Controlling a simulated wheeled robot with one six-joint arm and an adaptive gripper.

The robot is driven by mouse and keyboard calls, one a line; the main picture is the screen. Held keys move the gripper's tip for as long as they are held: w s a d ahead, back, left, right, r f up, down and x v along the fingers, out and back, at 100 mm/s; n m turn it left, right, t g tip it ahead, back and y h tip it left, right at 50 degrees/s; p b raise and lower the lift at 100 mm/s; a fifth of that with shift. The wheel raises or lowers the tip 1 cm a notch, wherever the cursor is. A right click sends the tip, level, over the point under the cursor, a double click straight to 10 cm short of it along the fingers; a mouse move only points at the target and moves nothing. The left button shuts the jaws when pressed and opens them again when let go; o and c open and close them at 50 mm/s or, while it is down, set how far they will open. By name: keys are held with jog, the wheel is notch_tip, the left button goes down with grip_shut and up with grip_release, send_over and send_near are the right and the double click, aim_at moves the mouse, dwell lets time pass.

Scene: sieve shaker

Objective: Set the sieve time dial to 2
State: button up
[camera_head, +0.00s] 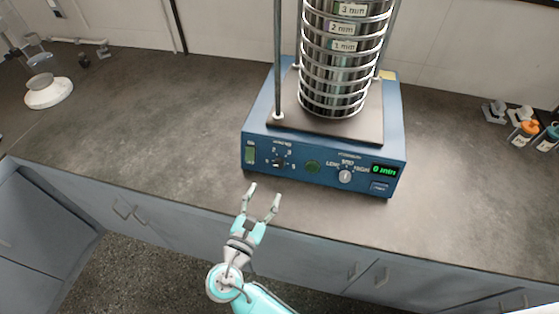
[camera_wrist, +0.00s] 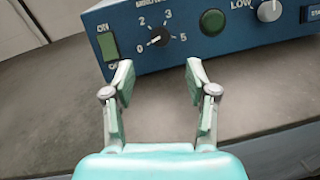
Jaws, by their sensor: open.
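The blue sieve shaker (camera_head: 325,175) stands on the counter with a stack of round metal sieves (camera_head: 343,60) on top. Its black time dial (camera_head: 279,162) is at the left of the front panel; it also shows in the wrist view (camera_wrist: 160,37), with numbers around it including 0, 2, 3 and 5. The dial's pointer appears to be toward 0, at its lower left. The green display (camera_head: 384,170) reads 0 min. My gripper (camera_head: 264,192) is open and empty, in front of and below the dial, apart from it. In the wrist view, the fingers (camera_wrist: 160,75) flank the space below the dial.
A green on/off switch (camera_wrist: 107,46) is left of the dial, and a round green button (camera_wrist: 212,21) is right of it. A grey knob (camera_head: 345,177) sits farther right. Bottles (camera_head: 527,130) stand at the far right.

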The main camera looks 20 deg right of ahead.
aim_at(279, 166)
jog(key=x, duration=1)
jog(key=shift+w+d, duration=0.2)
grip_shut()
